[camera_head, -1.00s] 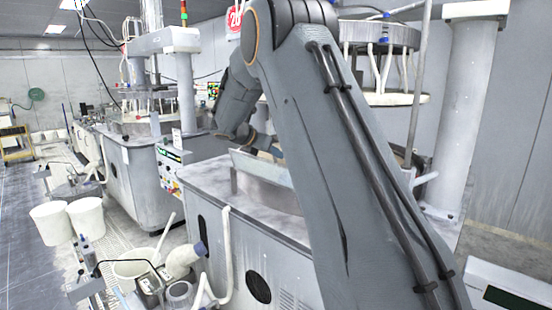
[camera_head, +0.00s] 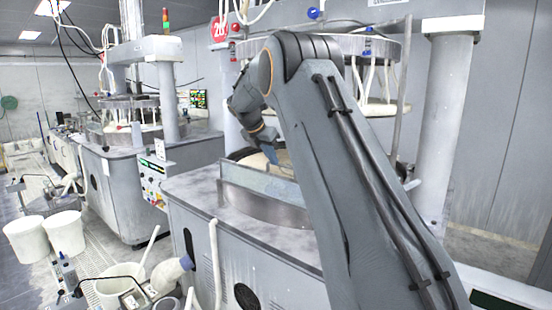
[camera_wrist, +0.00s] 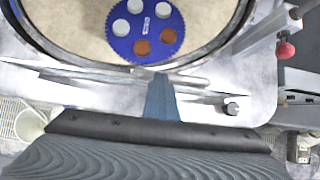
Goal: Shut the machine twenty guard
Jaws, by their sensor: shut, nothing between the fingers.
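Machine twenty (camera_head: 265,215) is a grey cabinet with a red sign (camera_head: 220,28) above it. Its guard (camera_head: 255,189) is a pale metal panel along the near side of the round platen rim, partly hidden by my arm. In the wrist view a thin grey strip, seemingly the guard's edge (camera_wrist: 100,75), runs just outside the platen ring. My gripper (camera_wrist: 161,78) is shut and empty, its tips close to that strip; I cannot tell whether they touch.
The platen (camera_wrist: 75,35) holds a blue toothed carrier (camera_wrist: 145,30) with white and copper discs. A red knob (camera_wrist: 285,49) sits to the right. White buckets (camera_head: 62,232) and a hose (camera_head: 213,265) stand before the machine. A round upper plate (camera_head: 350,46) hangs above.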

